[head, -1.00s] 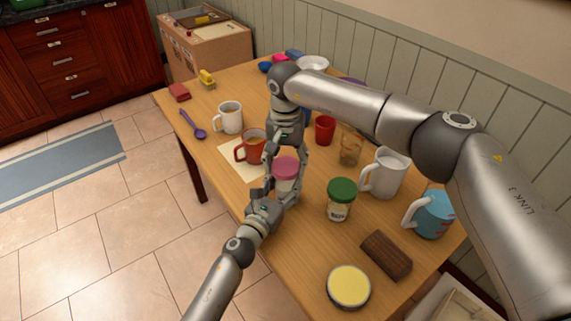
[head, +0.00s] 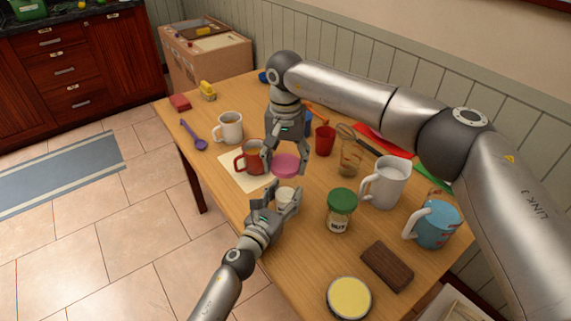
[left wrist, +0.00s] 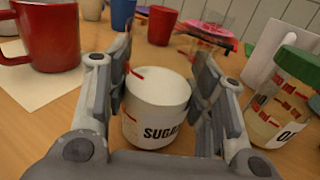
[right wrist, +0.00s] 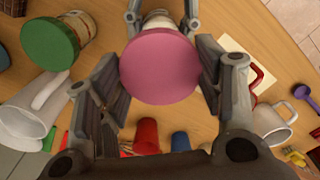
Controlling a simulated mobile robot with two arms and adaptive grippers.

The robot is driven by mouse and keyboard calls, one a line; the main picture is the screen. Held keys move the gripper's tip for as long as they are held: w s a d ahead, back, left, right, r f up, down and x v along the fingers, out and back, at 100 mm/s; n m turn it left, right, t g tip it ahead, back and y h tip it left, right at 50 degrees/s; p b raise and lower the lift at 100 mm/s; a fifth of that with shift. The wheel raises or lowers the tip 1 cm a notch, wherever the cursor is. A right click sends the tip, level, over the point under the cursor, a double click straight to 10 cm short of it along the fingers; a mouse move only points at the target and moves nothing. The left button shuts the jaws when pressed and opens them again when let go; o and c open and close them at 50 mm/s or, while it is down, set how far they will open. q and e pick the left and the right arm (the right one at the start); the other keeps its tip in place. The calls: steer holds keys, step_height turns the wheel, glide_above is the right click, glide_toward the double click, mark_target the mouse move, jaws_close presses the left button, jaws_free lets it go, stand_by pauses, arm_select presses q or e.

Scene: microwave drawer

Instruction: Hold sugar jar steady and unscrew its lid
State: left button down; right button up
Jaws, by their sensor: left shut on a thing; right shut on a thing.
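The sugar jar (left wrist: 157,112) is white with a "SUGAR" label and stands upright on the table with its top open in the left wrist view. It also shows in the head view (head: 286,195). My left gripper (head: 285,200) is shut around the jar's sides. The pink lid (head: 286,166) is apart from the jar, just above it. My right gripper (head: 286,160) comes from above and is shut on the lid, which fills the middle of the right wrist view (right wrist: 160,66). The lid hides most of the jar there.
A green-lidded jar (head: 340,208) stands right of the sugar jar. A red mug (head: 250,157) stands close behind on a paper sheet. A white pitcher (head: 387,183), a glass (head: 350,160), a brown block (head: 387,266) and a yellow-topped tin (head: 349,297) occupy the right side.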

arm_select(q)
steer(key=c, duration=0.6)
jaws_free()
steer(key=shift+o, duration=0.2)
